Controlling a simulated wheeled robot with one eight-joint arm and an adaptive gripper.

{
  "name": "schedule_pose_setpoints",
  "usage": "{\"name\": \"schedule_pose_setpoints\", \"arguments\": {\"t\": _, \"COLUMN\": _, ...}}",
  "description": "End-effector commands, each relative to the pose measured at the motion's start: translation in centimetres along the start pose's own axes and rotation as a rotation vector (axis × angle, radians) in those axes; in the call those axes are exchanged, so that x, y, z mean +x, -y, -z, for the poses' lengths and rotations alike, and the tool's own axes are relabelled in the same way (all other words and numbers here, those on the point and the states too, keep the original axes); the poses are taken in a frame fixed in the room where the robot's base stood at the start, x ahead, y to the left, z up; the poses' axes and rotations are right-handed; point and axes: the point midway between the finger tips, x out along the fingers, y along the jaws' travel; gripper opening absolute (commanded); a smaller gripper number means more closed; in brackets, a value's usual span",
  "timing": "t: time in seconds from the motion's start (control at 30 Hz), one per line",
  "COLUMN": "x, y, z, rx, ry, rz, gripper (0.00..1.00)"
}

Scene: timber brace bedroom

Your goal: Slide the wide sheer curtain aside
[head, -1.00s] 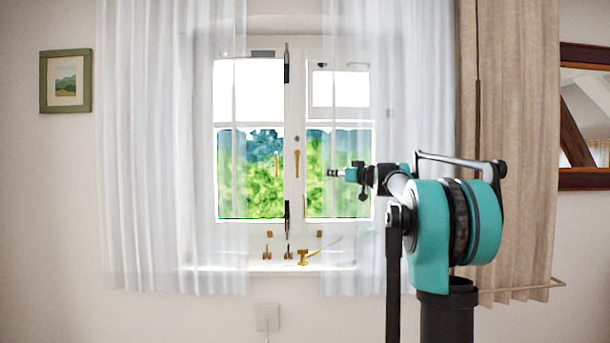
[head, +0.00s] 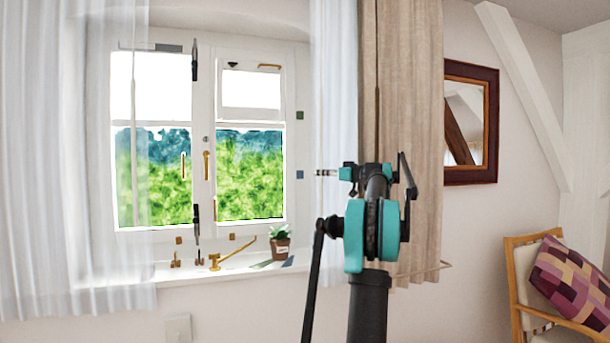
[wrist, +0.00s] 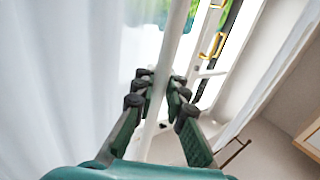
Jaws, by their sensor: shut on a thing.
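The right sheer white curtain (head: 333,100) hangs in a narrow, gathered band between the window's right side and the beige drape. My gripper (head: 326,173) is at this band in the head view. A second sheer curtain (head: 75,130) hangs at the left and covers the window's left edge. The window (head: 205,100) shows bare between the two sheers. The exact grip point is hidden in the head view.
A beige drape (head: 405,80) hangs right of the gathered sheer. A potted plant (head: 280,245) and brass fittings (head: 215,262) are on the sill. A framed mirror (head: 470,90) hangs to the right. A chair with a patterned cushion (head: 570,280) stands at far right.

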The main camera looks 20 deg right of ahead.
Motion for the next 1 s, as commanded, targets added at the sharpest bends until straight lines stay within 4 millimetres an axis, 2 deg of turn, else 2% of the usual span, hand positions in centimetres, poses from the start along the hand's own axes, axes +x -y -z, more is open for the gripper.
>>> {"name": "schedule_pose_setpoints", "arguments": {"t": 0.2, "x": -1.1, "y": -1.6, "z": 0.0, "rx": 0.0, "ry": 0.001, "rz": -0.001, "gripper": 0.0}}
{"name": "schedule_pose_setpoints", "arguments": {"t": 0.6, "x": -1.2, "y": -1.8, "z": 0.0, "rx": 0.0, "ry": 0.0, "rz": 0.0, "gripper": 0.0}}
{"name": "schedule_pose_setpoints", "arguments": {"t": 0.63, "x": -1.2, "y": -1.8, "z": 0.0, "rx": 0.0, "ry": 0.0, "rz": 0.0, "gripper": 0.12}}
{"name": "schedule_pose_setpoints", "arguments": {"t": 0.7, "x": -1.2, "y": -1.8, "z": 0.0, "rx": 0.0, "ry": 0.0, "rz": 0.0, "gripper": 0.21}}
{"name": "schedule_pose_setpoints", "arguments": {"t": 1.0, "x": -1.2, "y": -1.8, "z": 0.0, "rx": 0.0, "ry": 0.0, "rz": 0.0, "gripper": 0.22}}
